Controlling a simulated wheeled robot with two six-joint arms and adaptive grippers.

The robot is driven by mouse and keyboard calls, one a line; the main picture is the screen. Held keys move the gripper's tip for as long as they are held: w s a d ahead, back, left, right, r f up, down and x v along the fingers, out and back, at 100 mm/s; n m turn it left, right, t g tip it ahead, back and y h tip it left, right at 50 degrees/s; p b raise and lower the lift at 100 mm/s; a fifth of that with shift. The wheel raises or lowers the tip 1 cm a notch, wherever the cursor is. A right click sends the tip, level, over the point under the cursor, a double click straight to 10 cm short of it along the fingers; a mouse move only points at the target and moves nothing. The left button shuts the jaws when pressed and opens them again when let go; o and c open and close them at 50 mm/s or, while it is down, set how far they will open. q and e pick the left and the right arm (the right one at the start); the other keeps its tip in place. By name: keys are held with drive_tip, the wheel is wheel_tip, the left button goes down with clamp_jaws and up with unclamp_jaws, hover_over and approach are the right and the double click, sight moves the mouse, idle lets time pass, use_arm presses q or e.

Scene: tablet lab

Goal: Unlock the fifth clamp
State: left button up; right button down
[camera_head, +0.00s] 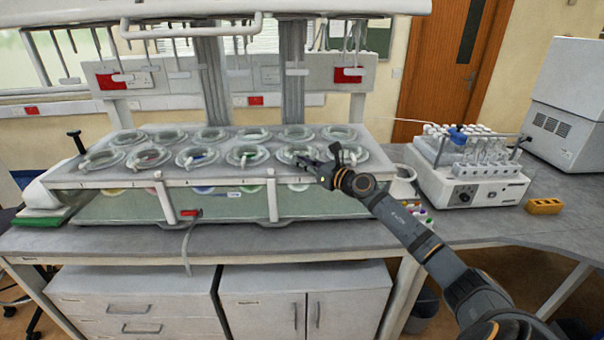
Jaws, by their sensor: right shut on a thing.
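The dissolution bath (235,170) has two rows of round vessel positions with clear rings and lids on its top plate. The fifth vessel position (291,150) of the front row, counted from the left, is partly covered by my right gripper. My right gripper (308,165) reaches in from the right and is shut on the fifth clamp at the front right side of that position. The clamp itself is too small and hidden by the fingers to make out its shape. My left gripper is not in view.
The sixth front vessel position (352,153) sits close beside my right wrist. A raised head with hanging shafts (250,10) is above the bath. A white sampling device (465,180) with vials and a yellow block (543,206) stand on the right bench.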

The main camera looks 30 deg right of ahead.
idle(0.3)
drive_tip(key=c, duration=1.7)
unclamp_jaws()
drive_tip(key=shift+o, duration=0.2)
wheel_tip(320, 180, up, 10)
